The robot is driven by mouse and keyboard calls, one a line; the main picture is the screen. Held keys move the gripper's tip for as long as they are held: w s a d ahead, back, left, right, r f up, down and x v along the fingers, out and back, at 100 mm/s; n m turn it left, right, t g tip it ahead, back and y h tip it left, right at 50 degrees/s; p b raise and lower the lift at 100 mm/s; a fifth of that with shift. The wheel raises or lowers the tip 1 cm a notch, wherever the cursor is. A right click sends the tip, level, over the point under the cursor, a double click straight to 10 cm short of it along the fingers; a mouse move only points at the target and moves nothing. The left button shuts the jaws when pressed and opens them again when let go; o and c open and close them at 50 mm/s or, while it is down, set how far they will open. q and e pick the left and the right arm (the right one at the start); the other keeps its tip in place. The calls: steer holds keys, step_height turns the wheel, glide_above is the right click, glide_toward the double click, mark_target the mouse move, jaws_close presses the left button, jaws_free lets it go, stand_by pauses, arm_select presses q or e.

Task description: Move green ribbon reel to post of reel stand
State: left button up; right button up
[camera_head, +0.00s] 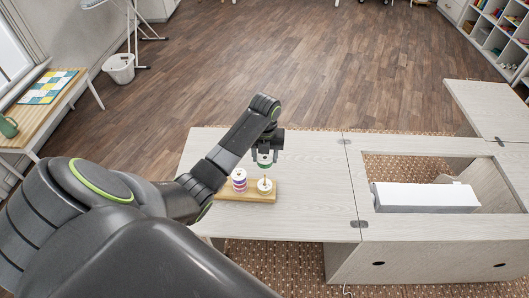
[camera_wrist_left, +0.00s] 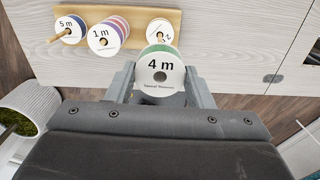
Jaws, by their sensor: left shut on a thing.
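My left gripper (camera_head: 265,150) is shut on the green ribbon reel (camera_head: 264,160), whose white face reads "4 m" in the left wrist view (camera_wrist_left: 160,72). It holds the reel above the table, close to the wooden reel stand (camera_head: 231,195). In the wrist view the stand (camera_wrist_left: 140,18) carries a "5 m" reel (camera_wrist_left: 67,28), a purple-pink "1 m" reel (camera_wrist_left: 103,37) and a white disc around a post (camera_wrist_left: 161,30) at the right end. The held reel is apart from that post in the picture; the height gap is unclear. My right gripper is out of view.
The pale table (camera_head: 315,190) is clear right of the stand. Further right is an opening with a white box-like object (camera_head: 425,197). A side table with a patchwork mat (camera_head: 47,87) and a white basket (camera_head: 119,68) stand at the left.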

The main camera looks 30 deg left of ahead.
arm_select(q)
step_height(320, 180, down, 5)
steer(key=b, duration=0.4)
steer(key=shift+r, duration=0.55)
steer(key=shift+f, duration=0.1)
steer(key=shift+f, duration=0.1)
steer(key=shift+f, duration=0.55)
steer(key=shift+f+b, duration=0.6)
steer(key=shift+f, duration=1)
